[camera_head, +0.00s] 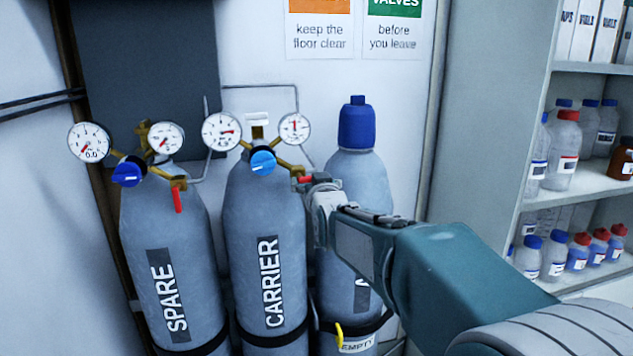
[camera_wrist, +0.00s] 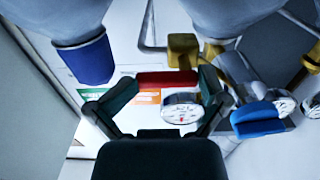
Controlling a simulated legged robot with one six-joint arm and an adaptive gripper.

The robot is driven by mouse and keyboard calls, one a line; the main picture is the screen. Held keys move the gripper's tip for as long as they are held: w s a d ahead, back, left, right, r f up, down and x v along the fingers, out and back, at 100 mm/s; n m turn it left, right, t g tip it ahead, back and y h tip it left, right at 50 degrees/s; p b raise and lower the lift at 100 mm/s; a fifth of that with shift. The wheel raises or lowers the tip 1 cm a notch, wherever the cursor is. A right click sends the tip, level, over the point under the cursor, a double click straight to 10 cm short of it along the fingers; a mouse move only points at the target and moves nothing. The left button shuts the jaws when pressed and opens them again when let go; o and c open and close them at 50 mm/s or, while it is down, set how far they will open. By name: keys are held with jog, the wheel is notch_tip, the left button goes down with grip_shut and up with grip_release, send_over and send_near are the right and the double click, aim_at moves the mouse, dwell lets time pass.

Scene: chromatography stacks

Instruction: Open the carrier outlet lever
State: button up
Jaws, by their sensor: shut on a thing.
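The grey CARRIER cylinder (camera_head: 265,230) stands in the middle of three cylinders. Its regulator has a blue knob (camera_head: 262,162) and brass fittings. The red carrier outlet lever (camera_head: 304,180) sits at the right end of the brass and points sideways, partly hidden by my gripper. In the wrist view the red lever (camera_wrist: 167,79) lies across between my fingertips, beside a brass block (camera_wrist: 183,50). My gripper (camera_head: 318,184) reaches in from the right and is shut on the lever. It also shows in the wrist view (camera_wrist: 160,92). The exact finger contact is hard to see.
The SPARE cylinder (camera_head: 165,260) stands left, its red lever (camera_head: 178,199) hanging down. A blue-capped cylinder (camera_head: 357,170) stands right, behind my arm. Pressure gauges (camera_head: 222,131) and thin pipes surround the carrier regulator. A bottle shelf (camera_head: 590,190) is at far right.

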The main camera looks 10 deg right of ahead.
jog(key=shift+w+a+r, duration=0.1)
jog(key=shift+a+r, duration=0.15)
jog(key=o, duration=0.8)
jog(key=shift+c, duration=0.2)
jog(key=s, duration=1.2)
jog(key=shift+f, duration=0.3)
